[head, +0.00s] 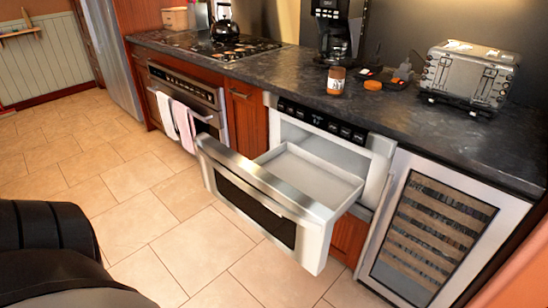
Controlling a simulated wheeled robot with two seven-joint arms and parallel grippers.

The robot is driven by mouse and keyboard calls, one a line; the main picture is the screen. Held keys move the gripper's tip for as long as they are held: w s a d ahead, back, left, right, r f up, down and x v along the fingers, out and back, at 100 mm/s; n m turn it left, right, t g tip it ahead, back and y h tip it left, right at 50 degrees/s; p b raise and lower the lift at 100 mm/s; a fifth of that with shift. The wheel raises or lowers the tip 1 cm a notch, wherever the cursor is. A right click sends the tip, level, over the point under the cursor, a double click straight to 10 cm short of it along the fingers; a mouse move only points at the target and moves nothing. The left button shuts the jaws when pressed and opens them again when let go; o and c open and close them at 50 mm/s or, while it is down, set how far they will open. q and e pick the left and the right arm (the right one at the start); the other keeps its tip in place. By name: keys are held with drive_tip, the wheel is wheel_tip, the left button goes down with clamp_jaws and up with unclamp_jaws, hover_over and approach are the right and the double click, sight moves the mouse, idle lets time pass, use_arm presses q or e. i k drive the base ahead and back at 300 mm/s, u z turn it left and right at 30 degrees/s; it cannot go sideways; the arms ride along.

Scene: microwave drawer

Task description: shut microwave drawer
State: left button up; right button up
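The microwave drawer (262,205) is pulled out from the counter front in the head view. Its steel front panel has a dark window and a bar handle, and it stands well apart from the microwave body (337,150). The drawer's light grey tray (309,178) shows behind the front and looks empty. The control panel (315,121) with dark buttons sits above the opening. Neither gripper shows in the view. Dark rounded parts at the lower left look like mine, and nothing of mine touches the drawer.
An oven (189,95) with hanging towels is left of the drawer, and a wine cooler (433,230) is to its right. A toaster (468,73), a jar (336,80) and a coffee maker (339,30) stand on the dark counter (420,118). The tiled floor (150,215) before the drawer is clear.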

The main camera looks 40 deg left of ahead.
sight(295, 198)
drive_tip(key=z, duration=0.2)
drive_tip(key=k, duration=0.15)
drive_tip(key=u, duration=1.6)
drive_tip(key=k, duration=0.55)
drive_tip(key=z, duration=0.5)
drive_tip(key=i, duration=1.2)
drive_tip(key=u, duration=0.3)
